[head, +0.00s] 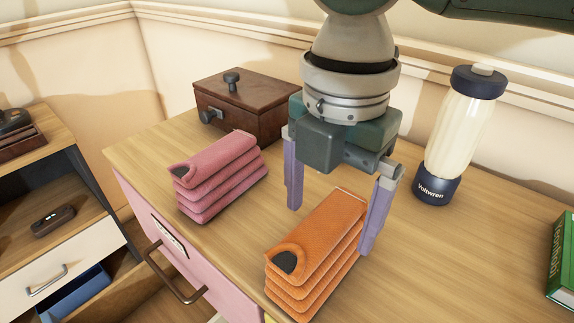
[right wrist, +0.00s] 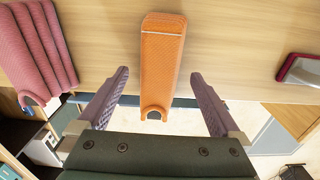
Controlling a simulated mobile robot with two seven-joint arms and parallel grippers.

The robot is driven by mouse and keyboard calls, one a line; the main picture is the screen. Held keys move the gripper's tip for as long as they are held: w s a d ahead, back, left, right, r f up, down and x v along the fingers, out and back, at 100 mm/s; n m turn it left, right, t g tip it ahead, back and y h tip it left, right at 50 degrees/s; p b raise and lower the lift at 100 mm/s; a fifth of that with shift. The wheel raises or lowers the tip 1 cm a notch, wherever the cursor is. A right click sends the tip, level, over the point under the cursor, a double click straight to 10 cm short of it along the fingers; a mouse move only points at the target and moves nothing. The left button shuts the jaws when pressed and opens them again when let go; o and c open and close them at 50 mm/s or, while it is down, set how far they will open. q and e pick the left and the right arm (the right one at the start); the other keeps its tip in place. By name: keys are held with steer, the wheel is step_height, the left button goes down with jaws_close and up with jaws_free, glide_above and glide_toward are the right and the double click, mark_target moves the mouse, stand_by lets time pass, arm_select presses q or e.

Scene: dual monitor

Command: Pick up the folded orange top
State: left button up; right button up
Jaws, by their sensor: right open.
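The folded orange top (head: 318,252) lies as a stack of several folded layers on the wooden dresser top, near its front edge. My right gripper (head: 328,228) is above it, pointing down, with its two purple fingers spread wide. In the head view one finger is behind the stack to the left and the other is at its right side. In the right wrist view the orange top (right wrist: 161,65) lies between and beyond the open fingers (right wrist: 158,95), with nothing held. My left gripper is not in view.
A pink folded stack (head: 220,177) lies left of the orange one. A brown wooden box (head: 240,105) stands behind it. A bottle (head: 460,135) stands at the back right, and a green book (head: 562,258) is at the right edge. The dresser top (head: 440,270) is clear right of the orange stack.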

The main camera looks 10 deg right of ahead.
steer(key=f, duration=0.5)
steer(key=shift+s+a+f+b, duration=0.1)
steer(key=shift+s+f+b, duration=0.2)
steer(key=shift+s+b, duration=0.1)
steer(key=c, duration=1.4)
steer(key=shift+r, duration=0.1)
